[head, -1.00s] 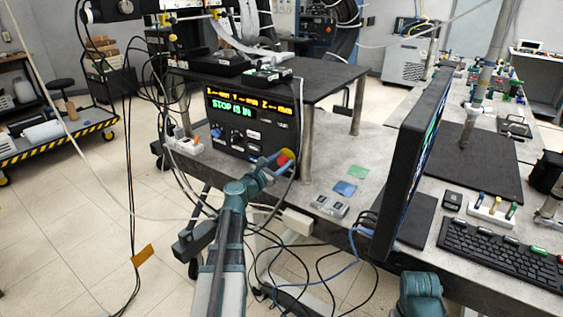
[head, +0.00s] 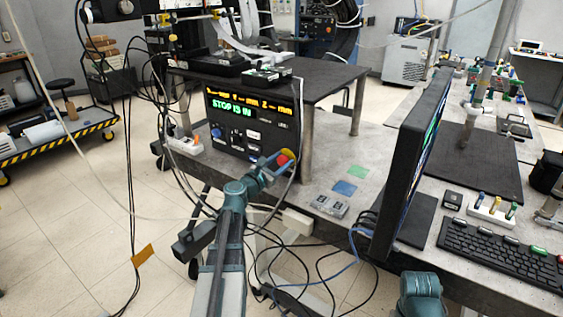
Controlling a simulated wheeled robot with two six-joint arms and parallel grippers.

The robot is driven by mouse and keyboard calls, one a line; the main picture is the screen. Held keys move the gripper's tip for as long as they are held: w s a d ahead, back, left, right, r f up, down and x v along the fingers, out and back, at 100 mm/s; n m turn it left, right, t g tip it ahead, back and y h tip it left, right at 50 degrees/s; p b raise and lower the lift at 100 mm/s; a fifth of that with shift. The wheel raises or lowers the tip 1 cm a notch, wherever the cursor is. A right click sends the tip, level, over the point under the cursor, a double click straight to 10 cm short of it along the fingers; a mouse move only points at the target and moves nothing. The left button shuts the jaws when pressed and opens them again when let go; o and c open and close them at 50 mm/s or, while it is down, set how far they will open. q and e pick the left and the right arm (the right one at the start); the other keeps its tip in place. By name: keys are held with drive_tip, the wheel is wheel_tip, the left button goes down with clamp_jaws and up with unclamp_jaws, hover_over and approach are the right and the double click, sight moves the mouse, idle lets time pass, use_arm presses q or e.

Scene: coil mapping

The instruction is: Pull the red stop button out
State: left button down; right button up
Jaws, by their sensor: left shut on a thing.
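The red stop button (head: 283,159) sits in a yellow surround (head: 290,153) at the lower right of the black control box (head: 225,138). The box's display (head: 232,107) reads "STOP IS IN" in green. My left gripper (head: 276,166) is at the button, its fingers closed around it, and partly covers it. My right gripper is not in view; only part of my right arm shows at the bottom right.
A black shelf (head: 310,82) stands over the box on metal posts. Cables hang in front of and beside the box. A monitor (head: 412,170) and keyboard (head: 500,252) stand to the right. Green and blue pads (head: 345,187) lie on the bench.

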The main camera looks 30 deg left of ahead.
use_arm(q)
drive_tip(key=shift+s, duration=0.1)
idle(0.3)
drive_tip(key=shift+s, duration=0.9)
drive_tip(key=shift+w, duration=0.1)
drive_tip(key=shift+c, duration=1.5)
unclamp_jaws()
drive_tip(key=shift+s, duration=0.2)
